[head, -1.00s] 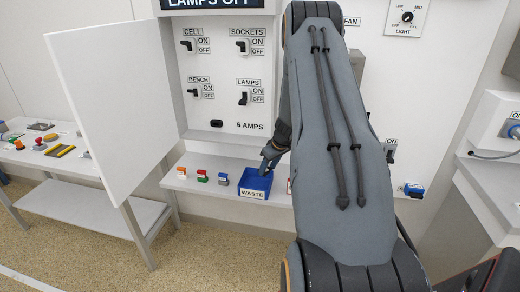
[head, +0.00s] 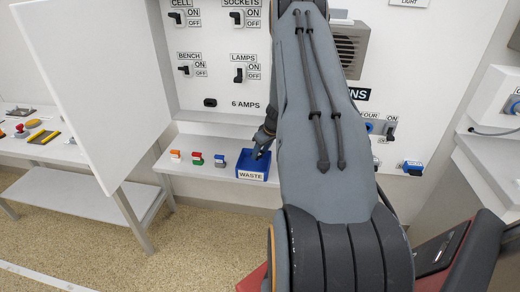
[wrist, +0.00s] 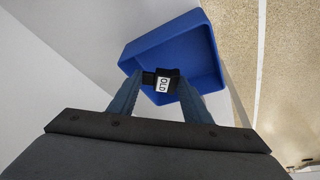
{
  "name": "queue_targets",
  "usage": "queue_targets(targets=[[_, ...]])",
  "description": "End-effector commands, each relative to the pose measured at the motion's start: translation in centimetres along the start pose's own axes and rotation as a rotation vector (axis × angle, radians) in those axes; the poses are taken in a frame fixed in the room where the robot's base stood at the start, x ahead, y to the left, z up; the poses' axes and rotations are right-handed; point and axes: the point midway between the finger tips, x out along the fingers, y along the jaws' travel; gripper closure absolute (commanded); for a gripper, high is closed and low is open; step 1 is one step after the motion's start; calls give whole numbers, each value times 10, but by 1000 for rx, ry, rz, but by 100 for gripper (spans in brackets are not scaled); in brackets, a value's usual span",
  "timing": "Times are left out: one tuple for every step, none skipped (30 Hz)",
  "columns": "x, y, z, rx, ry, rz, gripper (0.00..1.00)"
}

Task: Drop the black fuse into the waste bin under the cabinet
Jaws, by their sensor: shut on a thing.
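The waste bin is a blue open tray (head: 254,177) with a white WASTE label on its front. It stands on the white shelf under the cabinet. In the wrist view the blue bin (wrist: 213,52) lies beyond my fingertips, with its open inside facing me. My gripper (wrist: 160,88) is shut on the black fuse (wrist: 150,78), which carries a white OLD label. The fuse is over the bin opening in that view; its height above the floor of the bin is hard to tell. In the head view my gripper (head: 261,152) is at the bin, and the fuse cannot be made out.
Orange (head: 175,155), green-red (head: 195,159) and blue-grey (head: 219,160) fuses stand on the shelf left of the bin. The open cabinet door (head: 100,80) juts out at left. A side table (head: 40,150) holds several small items.

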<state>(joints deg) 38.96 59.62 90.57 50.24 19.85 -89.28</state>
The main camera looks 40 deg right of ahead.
Motion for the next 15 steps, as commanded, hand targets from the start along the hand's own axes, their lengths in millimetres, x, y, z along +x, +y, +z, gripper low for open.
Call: queue_targets(targets=[[1,0,0,0,0,0,80],[2,0,0,-1,0,0,80],[2,0,0,-1,0,0,80],[2,-1,0,-1,0,0,80],[2,-1,0,-1,1,0,80],[2,-1,0,-1,0,0,80],[2,-1,0,-2,0,0,80],[2,-1,0,-2,0,0,80],[2,-1,0,-2,0,0,54],[2,-1,0,-2,0,-1,49],[2,-1,0,-2,0,-1,44],[2,-1,0,-2,0,-1,37],[2,-1,0,-2,0,-1,34],[2,-1,0,-2,0,-1,34],[2,-1,0,-2,0,-1,34]])
